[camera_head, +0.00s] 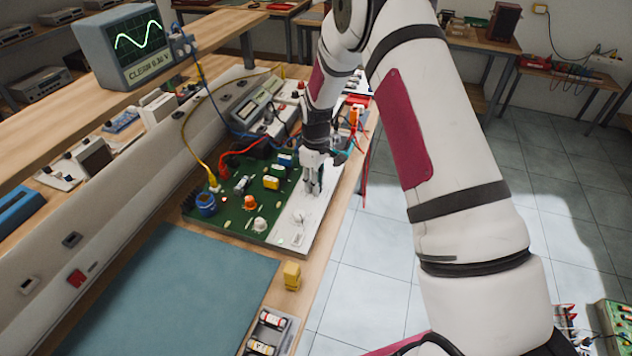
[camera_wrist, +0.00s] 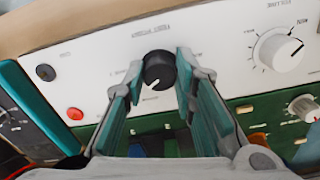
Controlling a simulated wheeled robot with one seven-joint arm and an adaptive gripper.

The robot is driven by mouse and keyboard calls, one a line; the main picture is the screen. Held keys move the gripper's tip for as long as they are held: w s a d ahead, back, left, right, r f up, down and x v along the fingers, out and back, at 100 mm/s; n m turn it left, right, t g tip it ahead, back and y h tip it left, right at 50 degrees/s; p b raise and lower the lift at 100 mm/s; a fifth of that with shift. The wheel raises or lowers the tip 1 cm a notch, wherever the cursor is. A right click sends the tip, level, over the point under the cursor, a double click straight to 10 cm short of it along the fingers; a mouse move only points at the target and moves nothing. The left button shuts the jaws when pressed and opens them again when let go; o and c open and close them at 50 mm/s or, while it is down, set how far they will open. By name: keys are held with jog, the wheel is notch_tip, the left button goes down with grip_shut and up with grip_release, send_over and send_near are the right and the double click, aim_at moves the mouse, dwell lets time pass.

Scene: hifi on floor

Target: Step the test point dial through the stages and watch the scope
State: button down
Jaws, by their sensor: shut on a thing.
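In the wrist view the black test point dial (camera_wrist: 159,70) sits on a white panel strip (camera_wrist: 100,62), with a short white pointer mark near its lower edge. My gripper (camera_wrist: 160,76) has one teal-padded finger on each side of the dial and is shut on it. In the head view my gripper (camera_head: 313,186) points down onto the white strip beside the green circuit board (camera_head: 232,222), and hides the dial there. The scope (camera_head: 128,44) stands on the shelf at the upper left, showing a green sine wave with a text line starting "CLEAN".
A larger white knob (camera_wrist: 278,50) and a red button (camera_wrist: 75,114) flank the dial. Yellow, red and blue leads run to the board. A blue mat (camera_head: 170,295) lies in front, with a small yellow block (camera_head: 291,276) beside it.

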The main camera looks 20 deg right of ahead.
jog(key=shift+m, duration=0.3)
jog(key=m+b, duration=0.2)
jog(key=m, duration=0.1)
jog(key=shift+m+b, duration=0.55)
jog(key=shift+m, duration=1.55)
jog(key=c, duration=1.3)
grip_release()
notch_tip(320, 180, up, 12)
